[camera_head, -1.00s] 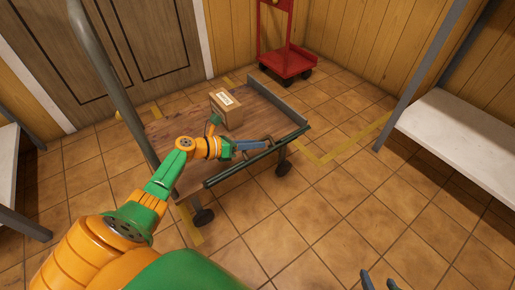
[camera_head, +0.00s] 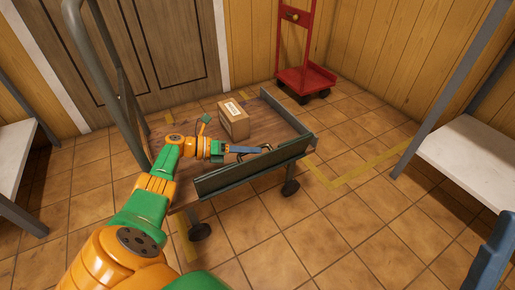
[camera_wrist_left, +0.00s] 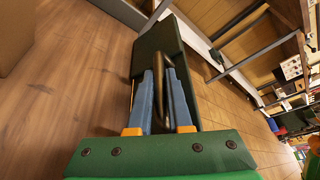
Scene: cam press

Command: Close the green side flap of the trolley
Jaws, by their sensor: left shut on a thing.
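The trolley (camera_head: 184,146) has a brown wooden deck and stands in the middle of the head view. Its dark green side flap (camera_head: 255,172) runs along the near side and stands up from the deck edge, its outer face showing. My left gripper (camera_head: 268,149) reaches over the deck to the flap's inner side. In the left wrist view, its blue fingers (camera_wrist_left: 160,90) are shut on a bronze handle (camera_wrist_left: 160,65) on the flap's green panel (camera_wrist_left: 160,38). A blue part of my right gripper (camera_head: 491,258) shows at the lower right edge; its jaw opening is hidden.
A red hand truck (camera_head: 305,78) stands behind. A white shelf (camera_head: 470,160) stands at right, another (camera_head: 18,150) at left. Tiled floor in front of the trolley is clear.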

